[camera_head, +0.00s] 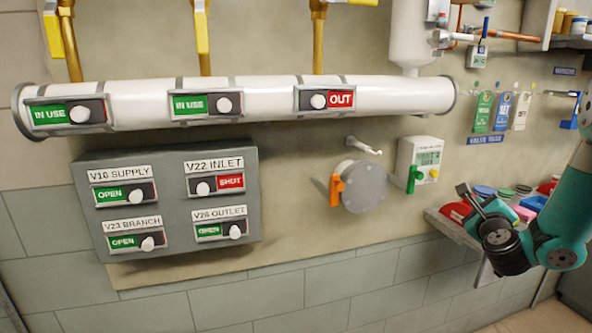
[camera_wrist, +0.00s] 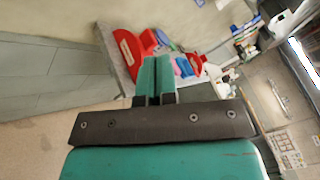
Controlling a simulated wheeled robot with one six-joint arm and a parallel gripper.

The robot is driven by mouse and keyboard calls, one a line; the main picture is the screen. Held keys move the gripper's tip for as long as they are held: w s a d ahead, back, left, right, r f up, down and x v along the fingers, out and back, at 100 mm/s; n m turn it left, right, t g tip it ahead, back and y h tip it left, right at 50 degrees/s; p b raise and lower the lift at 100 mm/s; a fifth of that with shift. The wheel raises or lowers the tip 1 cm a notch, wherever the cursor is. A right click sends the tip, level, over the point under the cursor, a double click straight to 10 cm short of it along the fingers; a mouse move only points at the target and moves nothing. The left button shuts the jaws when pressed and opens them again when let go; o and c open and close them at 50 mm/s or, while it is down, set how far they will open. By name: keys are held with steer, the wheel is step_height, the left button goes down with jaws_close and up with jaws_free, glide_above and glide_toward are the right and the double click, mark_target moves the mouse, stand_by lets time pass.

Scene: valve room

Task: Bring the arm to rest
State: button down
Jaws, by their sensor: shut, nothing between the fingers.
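My gripper (camera_head: 466,190) is at the right of the head view, on my teal arm, in front of the wall and near the shelf. Its fingers point up and to the left. In the wrist view the two teal fingers (camera_wrist: 154,78) are together with nothing between them. The gripper looks apart from the wall and the shelf items, though the exact gap cannot be told. Part of the shelf is hidden behind my arm.
A shelf (camera_head: 450,228) with red and coloured items stands behind my gripper. Left of it are a wall box (camera_head: 418,160) with a green lever, a round flange (camera_head: 365,188) with an orange lever, and a grey sign panel (camera_head: 170,200). A white pipe (camera_head: 250,103) runs above.

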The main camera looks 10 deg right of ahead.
steer(key=w+a+r+n+y, duration=0.2)
steer(key=a+n+y, duration=0.25)
steer(key=a, duration=0.35)
steer(key=w+a+r+n+y, duration=0.1)
steer(key=w+a+n+y, duration=0.1)
steer(key=a+n+y, duration=0.35)
steer(key=s+a+r+n+g+y, duration=0.1)
steer(key=s+a+n+g+y, duration=0.2)
steer(key=a+n, duration=0.5)
steer(key=s+a+r+n+g+y, duration=0.1)
steer(key=s+a+n+g+y, duration=0.2)
steer(key=a, duration=0.9)
steer(key=s+a+n+g, duration=0.2)
steer(key=s+n, duration=0.3)
steer(key=s, duration=0.3)
steer(key=s+a+n+g+h, duration=0.1)
steer(key=s+a+n+g, duration=0.2)
steer(key=s+n, duration=0.3)
steer(key=s+a+n+g+h, duration=0.1)
steer(key=s+n+g, duration=0.3)
steer(key=s, duration=0.8)
steer(key=shift+s+a+n+g, duration=0.15)
steer(key=shift+a+n+g, duration=0.25)
steer(key=shift+a+n, duration=0.45)
steer(key=shift+d, duration=0.1)
